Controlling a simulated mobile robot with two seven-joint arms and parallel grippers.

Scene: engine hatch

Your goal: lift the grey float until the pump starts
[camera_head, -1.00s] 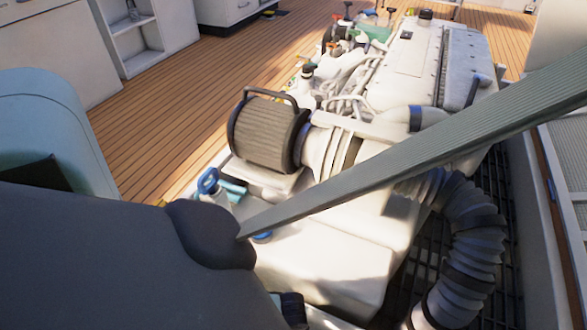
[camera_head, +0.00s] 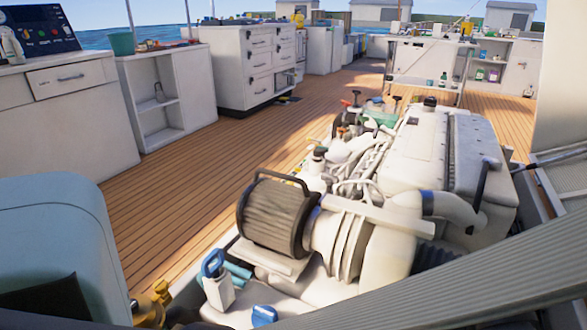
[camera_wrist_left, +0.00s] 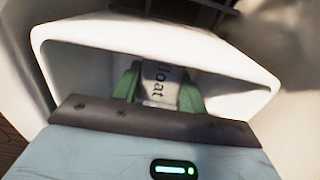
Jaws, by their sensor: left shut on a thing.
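In the left wrist view, the float (camera_wrist_left: 156,74) is a pale grey piece with the dark letters "float" on it. My left gripper (camera_wrist_left: 160,86) is shut on it, with a green finger on each side. The float's lower end and whatever lies beneath it are hidden. My left gripper does not show in the head view, and my right gripper is in neither view. I cannot pick out the pump or tell whether it is running.
A white engine (camera_head: 412,150) with a dark ribbed air filter (camera_head: 272,215) fills the middle right. A blue-handled part (camera_head: 213,265) and a blue cap (camera_head: 264,315) lie in front. White cabinets (camera_head: 250,62) line the back left. The wooden deck (camera_head: 170,205) between is clear.

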